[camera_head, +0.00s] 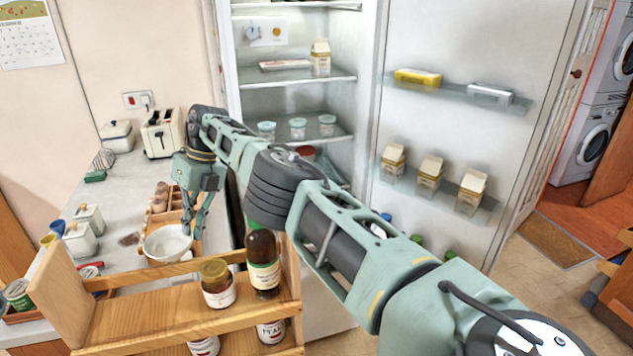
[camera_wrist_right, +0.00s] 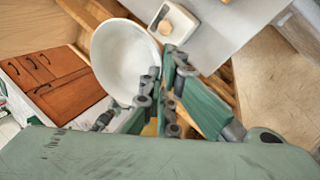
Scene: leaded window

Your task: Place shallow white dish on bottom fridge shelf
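The shallow white dish (camera_head: 167,245) is at the left in the head view, above or on the wooden rack by the counter; I cannot tell if it rests on anything. My right gripper (camera_head: 197,230) points down at the dish's right rim. In the right wrist view the dish (camera_wrist_right: 120,58) shows its inside, and my right gripper (camera_wrist_right: 163,75) has one finger over the dish and the other outside its rim, close together, seemingly shut on the rim. The fridge is open; its lower shelves (camera_head: 335,180) are partly hidden behind my right arm. My left gripper is out of view.
The wooden rack (camera_head: 190,306) in front holds a brown bottle (camera_head: 262,262) and jars. A toaster (camera_head: 160,132) and canisters stand on the counter (camera_head: 125,190). The open fridge door (camera_head: 470,50) holds cartons. Glass jars (camera_head: 298,128) stand on a middle fridge shelf.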

